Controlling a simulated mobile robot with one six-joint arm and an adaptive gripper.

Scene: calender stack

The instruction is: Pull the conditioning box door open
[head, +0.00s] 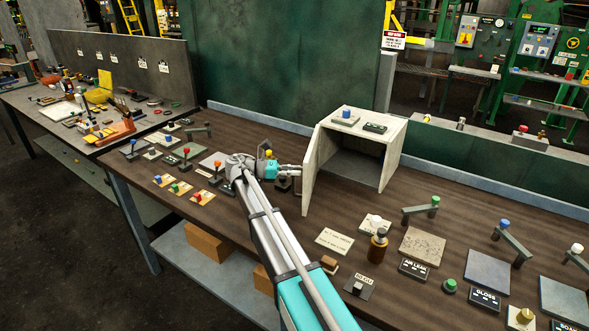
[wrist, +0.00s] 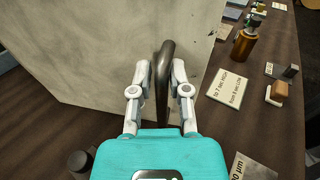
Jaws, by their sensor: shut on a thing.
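The conditioning box (head: 394,155) is a pale, worn box on the brown bench, its front open and its dark interior showing. Its door (head: 310,168) stands swung out at the box's left side, seen nearly edge-on. In the wrist view the door (wrist: 90,50) is a broad pale panel with a dark curved bar handle (wrist: 163,60) near its right edge. My gripper (wrist: 162,78) has its two fingers on either side of the handle, shut on it.
A block with a blue knob (head: 346,115) and a dark plate (head: 376,128) lie on the box top. A card (head: 334,240) and an amber bottle (head: 378,245) stand in front of the box. Several knobbed blocks lie left of my arm.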

